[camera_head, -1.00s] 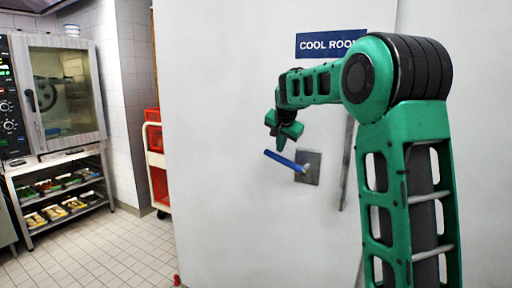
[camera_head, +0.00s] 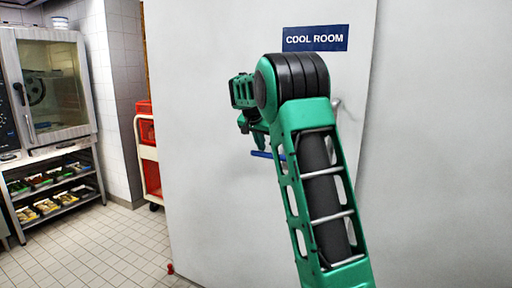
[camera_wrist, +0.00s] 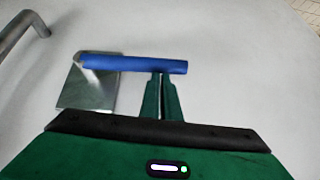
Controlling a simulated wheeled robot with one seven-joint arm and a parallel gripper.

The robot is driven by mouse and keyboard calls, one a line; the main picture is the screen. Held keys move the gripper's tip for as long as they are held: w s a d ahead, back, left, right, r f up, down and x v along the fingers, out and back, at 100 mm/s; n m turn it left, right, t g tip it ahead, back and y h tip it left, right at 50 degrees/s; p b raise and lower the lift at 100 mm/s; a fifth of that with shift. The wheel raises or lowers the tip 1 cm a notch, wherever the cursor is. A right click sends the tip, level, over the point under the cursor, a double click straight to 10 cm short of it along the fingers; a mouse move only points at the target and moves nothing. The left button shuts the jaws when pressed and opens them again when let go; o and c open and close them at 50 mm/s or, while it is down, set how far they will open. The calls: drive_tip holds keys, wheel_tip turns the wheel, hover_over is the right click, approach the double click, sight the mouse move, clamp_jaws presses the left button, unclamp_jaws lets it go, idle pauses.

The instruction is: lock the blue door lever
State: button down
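The blue door lever (camera_head: 262,154) is on the white cool room door and lies close to level in the head view. In the wrist view the blue lever (camera_wrist: 140,64) runs right from its metal plate (camera_wrist: 90,88), nearly level. My gripper (camera_wrist: 161,76) has its two green fingers close together with nothing between them. Their tips meet the lever's edge near its free end; whether they touch it I cannot tell. In the head view my gripper (camera_head: 258,143) is just above the lever, and my arm hides the lever's plate.
A metal pull handle (camera_wrist: 22,35) is on the door beside the plate. A blue COOL ROOM sign (camera_head: 315,38) is above. A cart with red crates (camera_head: 150,150) and an oven (camera_head: 50,85) stand at the left. The floor between them is clear.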

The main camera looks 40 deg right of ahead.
drive_tip(key=shift+a+f, duration=0.1)
drive_tip(key=shift+f, duration=0.45)
drive_tip(key=r, duration=0.3)
drive_tip(key=d+r, duration=0.1)
drive_tip(key=shift+w+r, duration=0.3)
drive_tip(key=shift+r, duration=0.1)
drive_tip(key=v, duration=1)
drive_tip(key=shift+w+a, duration=0.2)
drive_tip(key=shift+w, duration=0.05)
drive_tip(key=s+a+f+n+g+y, duration=0.15)
drive_tip(key=s+f, duration=0.35)
drive_tip(key=s, duration=0.6)
drive_tip(key=s+a+f+n+g+y, duration=0.1)
drive_tip(key=s+a+f, duration=0.1)
drive_tip(key=s+f, duration=0.65)
drive_tip(key=s+a+f+n+y, duration=0.1)
drive_tip(key=s+a+f, duration=0.3)
drive_tip(key=s, duration=0.5)
drive_tip(key=s+a+f+n+g+y, duration=0.1)
drive_tip(key=s+a+f, duration=0.3)
drive_tip(key=s, duration=0.4)
drive_tip(key=s+a+f+n+y, duration=0.1)
drive_tip(key=s+a+f+n, duration=0.1)
drive_tip(key=s+a+f, duration=0.3)
drive_tip(key=s, duration=0.4)
drive_tip(key=shift+s+a, duration=0.2)
drive_tip(key=shift+s, duration=0.1)
